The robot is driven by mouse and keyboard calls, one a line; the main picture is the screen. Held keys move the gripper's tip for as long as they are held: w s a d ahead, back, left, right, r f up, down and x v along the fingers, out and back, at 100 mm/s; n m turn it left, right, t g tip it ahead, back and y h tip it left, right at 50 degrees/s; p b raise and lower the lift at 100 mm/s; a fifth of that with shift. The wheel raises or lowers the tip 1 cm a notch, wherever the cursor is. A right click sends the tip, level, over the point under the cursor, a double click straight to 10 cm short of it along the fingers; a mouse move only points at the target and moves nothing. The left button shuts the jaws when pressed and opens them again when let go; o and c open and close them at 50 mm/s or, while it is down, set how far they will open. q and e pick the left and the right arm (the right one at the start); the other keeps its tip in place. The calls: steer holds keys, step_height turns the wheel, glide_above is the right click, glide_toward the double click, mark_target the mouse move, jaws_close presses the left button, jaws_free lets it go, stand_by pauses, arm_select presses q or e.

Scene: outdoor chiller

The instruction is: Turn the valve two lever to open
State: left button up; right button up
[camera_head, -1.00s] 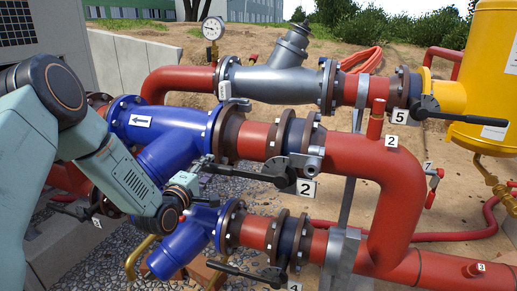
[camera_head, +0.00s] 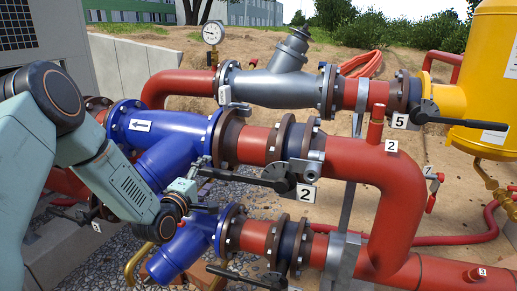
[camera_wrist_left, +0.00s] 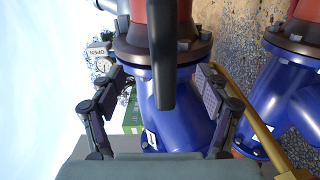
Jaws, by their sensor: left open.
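The valve two lever (camera_head: 238,178) is a long black handle. It runs left from its hub beside the white "2" label (camera_head: 307,193), roughly along the red pipe. My left gripper (camera_head: 204,186) is at the lever's free left end, in front of the blue strainer body. In the left wrist view the lever (camera_wrist_left: 162,60) is a dark upright bar between the two open fingers of the left gripper (camera_wrist_left: 160,88), with a gap on both sides. Whether the lever's tip is fully between the pads is hard to tell. My right gripper is not in view.
The blue strainer (camera_head: 165,130) is close behind the left gripper. A lower black lever (camera_head: 250,277) and lower blue strainer (camera_head: 185,248) lie beneath. The grey strainer (camera_head: 275,85), valve 5 lever (camera_head: 455,120) and yellow tank (camera_head: 485,60) stand further right and back.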

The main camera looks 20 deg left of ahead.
arm_select(q)
steer(key=s+p, duration=0.3)
steer(key=s, duration=0.3)
steer(key=shift+s+d, duration=0.2)
steer(key=shift+s, duration=0.05)
steer(key=s, duration=0.7)
steer(key=shift+s+d, duration=0.2)
steer(key=shift+s, duration=0.05)
steer(key=shift+w, duration=0.1)
stand_by(0.5)
steer(key=w, duration=0.7)
steer(key=shift+w+a, duration=0.2)
steer(key=shift+w, duration=0.05)
